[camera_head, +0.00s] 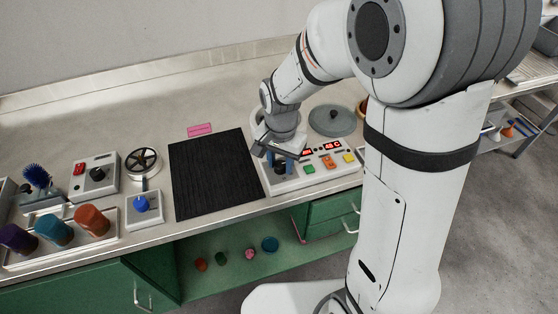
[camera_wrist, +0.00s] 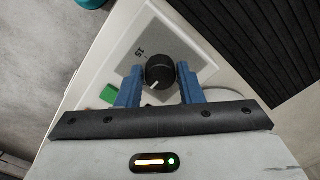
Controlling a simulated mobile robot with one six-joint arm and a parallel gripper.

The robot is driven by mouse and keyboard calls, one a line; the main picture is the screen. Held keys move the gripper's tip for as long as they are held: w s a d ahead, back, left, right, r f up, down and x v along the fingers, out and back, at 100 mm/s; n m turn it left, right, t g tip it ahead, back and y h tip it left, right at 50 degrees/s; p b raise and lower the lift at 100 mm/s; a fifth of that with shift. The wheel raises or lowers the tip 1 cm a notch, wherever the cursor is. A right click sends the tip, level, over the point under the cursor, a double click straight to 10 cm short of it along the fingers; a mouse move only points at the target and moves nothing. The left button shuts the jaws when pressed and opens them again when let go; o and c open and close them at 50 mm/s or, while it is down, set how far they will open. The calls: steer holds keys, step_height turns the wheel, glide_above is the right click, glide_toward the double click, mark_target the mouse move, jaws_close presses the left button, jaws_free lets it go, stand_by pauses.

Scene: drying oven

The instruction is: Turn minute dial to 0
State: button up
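A black round dial (camera_wrist: 160,71) with a white pointer line sits on a pale panel (camera_wrist: 190,38), with the mark "15" beside it. The pointer faces the lower left in the wrist view. My gripper (camera_wrist: 161,78) is open, with one blue finger on each side of the dial and a small gap visible on both sides. In the head view my gripper (camera_head: 276,160) is low over the left end of the white control box (camera_head: 312,178), and the dial is mostly hidden there. The box has red digital displays (camera_head: 333,146), too small to read.
Green (camera_head: 308,169), orange (camera_head: 328,162) and yellow (camera_head: 348,157) buttons are right of the dial. A black ribbed mat (camera_head: 213,175) lies left of the box. A grey round plate (camera_head: 332,121) is behind. A knob box (camera_head: 95,178) stands farther left.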

steer(key=c, duration=0.5)
steer(key=shift+a, duration=0.25)
steer(key=shift+c, duration=0.2)
steer(key=shift+d, duration=0.2)
